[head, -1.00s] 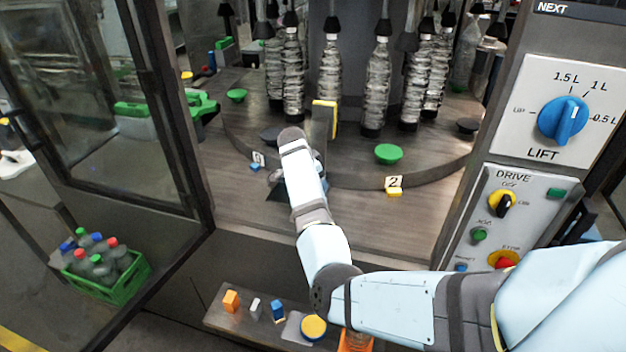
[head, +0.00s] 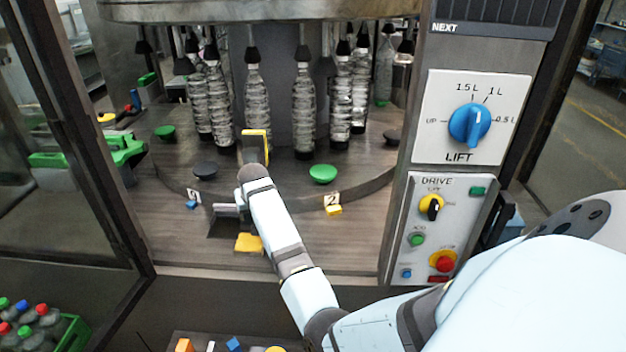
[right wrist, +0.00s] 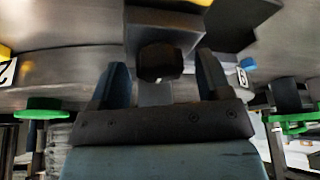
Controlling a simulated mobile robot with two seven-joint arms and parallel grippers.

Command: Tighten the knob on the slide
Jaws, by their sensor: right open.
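My right arm reaches into the machine in the head view, with its wrist (head: 258,185) beside the grey slide (head: 226,212) on the deck; the fingers are hidden there. In the right wrist view my right gripper (right wrist: 162,80) is open, one finger on each side. A dark knob (right wrist: 160,62) shows between the fingers, in front of a dark block (right wrist: 165,25). I cannot tell whether the fingers touch the knob. My left gripper is in neither view.
An upright with a yellow edge (head: 256,146) stands just behind my wrist. Hanging bottles (head: 303,110), a green disc (head: 322,173) and a yellow block marked 2 (head: 333,209) are nearby. A control panel (head: 440,225) stands right; a glass door frame (head: 110,190) is left.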

